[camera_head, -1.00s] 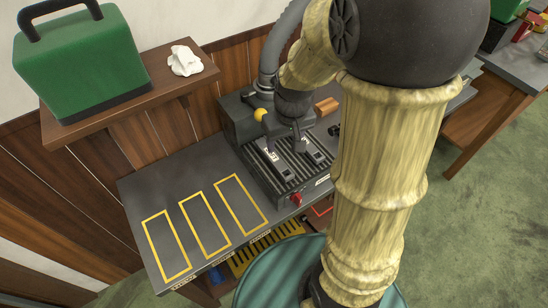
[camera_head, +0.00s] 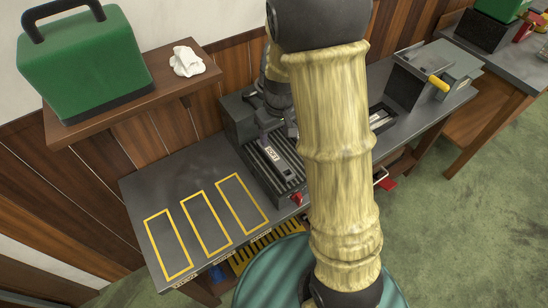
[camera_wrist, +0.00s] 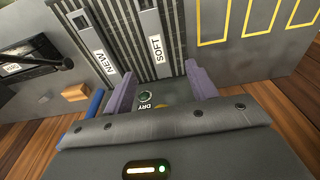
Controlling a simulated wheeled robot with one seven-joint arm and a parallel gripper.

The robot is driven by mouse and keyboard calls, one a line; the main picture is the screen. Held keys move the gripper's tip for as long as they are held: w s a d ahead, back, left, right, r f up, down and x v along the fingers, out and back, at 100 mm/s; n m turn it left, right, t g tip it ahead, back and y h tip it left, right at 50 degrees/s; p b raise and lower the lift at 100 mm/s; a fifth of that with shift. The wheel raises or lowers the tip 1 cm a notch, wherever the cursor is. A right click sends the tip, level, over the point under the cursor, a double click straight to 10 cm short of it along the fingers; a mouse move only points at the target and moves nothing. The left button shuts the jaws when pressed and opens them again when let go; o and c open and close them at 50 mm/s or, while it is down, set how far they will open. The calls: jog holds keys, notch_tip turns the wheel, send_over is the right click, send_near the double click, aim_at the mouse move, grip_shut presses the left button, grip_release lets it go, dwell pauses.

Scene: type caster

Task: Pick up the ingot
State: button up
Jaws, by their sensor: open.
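Two long grey bars lie on a ribbed dark plate in the wrist view, one labelled SOFT (camera_wrist: 156,50) and one labelled NEW (camera_wrist: 103,62). I cannot tell for certain which is the ingot. A labelled bar (camera_head: 272,153) also shows on the plate in the head view; the other is hidden behind my arm. My gripper (camera_wrist: 160,86) is open, its purple fingers apart with nothing held. In the wrist view the SOFT bar's end shows just beyond and between the fingers. In the head view my gripper (camera_head: 264,138) is low over the machine, partly hidden by my arm.
The ribbed machine plate (camera_head: 258,172) sits on the dark bench. Three yellow-outlined rectangles (camera_head: 205,223) on the bench are empty. A red-handled part (camera_head: 296,198) sits at the machine's front edge. A green case (camera_head: 85,65) and white cloth (camera_head: 187,62) rest on the shelf.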

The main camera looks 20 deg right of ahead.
send_over(275, 157)
jog(key=f, duration=0.7)
jog(key=shift+s+a, duration=0.25)
jog(key=shift+w+d+f+p, duration=0.15)
jog(key=shift+f+p, duration=0.15)
jog(key=shift+f, duration=1)
jog(key=shift+d+f+p, duration=0.1)
jog(key=shift+f+p, duration=0.15)
jog(key=shift+f, duration=1)
grip_shut()
jog(key=shift+r, duration=0.1)
